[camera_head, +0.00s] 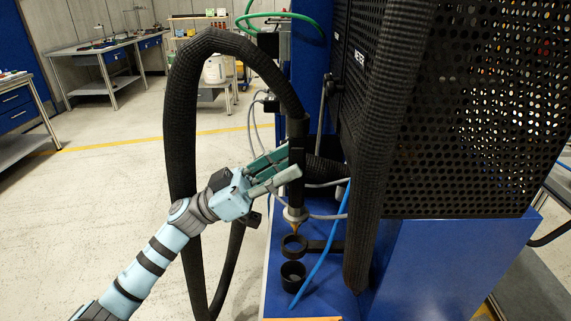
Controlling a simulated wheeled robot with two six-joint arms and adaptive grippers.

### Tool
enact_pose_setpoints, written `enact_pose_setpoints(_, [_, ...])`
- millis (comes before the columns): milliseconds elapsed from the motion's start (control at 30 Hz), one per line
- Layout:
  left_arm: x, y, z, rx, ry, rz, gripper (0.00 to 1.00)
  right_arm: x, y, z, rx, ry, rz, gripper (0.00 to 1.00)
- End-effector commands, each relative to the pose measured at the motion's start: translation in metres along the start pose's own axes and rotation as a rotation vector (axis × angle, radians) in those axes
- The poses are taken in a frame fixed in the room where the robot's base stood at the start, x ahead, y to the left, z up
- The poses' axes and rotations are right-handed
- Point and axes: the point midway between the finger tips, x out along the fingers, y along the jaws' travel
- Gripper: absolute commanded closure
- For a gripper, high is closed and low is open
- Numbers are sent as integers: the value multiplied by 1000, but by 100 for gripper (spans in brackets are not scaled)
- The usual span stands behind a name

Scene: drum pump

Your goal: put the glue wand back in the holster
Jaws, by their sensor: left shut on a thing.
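The glue wand (296,192) is a dark upright tube with a thick black hose arching from its top and a metal nozzle at its lower end. My left gripper (290,172) is shut on the wand's body, coming from the left. The nozzle points down just above a black ring on a bracket, which looks like the holster (294,246). Whether the tip has entered the ring is hard to tell. A small black cup (293,275) stands below the ring. My right gripper is not in view.
A black perforated cage (470,110) stands right on the blue machine base (420,265). A second thick black hose (375,160) hangs right of the holster, and a thin blue hose (325,255) crosses close by. Open floor (110,195) lies to the left, with workbenches behind.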

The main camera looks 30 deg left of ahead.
Motion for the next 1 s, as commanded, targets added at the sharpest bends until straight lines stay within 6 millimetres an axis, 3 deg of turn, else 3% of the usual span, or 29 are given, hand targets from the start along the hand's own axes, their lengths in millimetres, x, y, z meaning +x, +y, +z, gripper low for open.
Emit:
enact_pose_setpoints(433, [-2, 0, 1, -1, 1, 0, 78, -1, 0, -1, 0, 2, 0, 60])
enact_pose_setpoints(1000, [-19, 0, 28, -1, 2, 0, 78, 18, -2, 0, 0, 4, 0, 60])
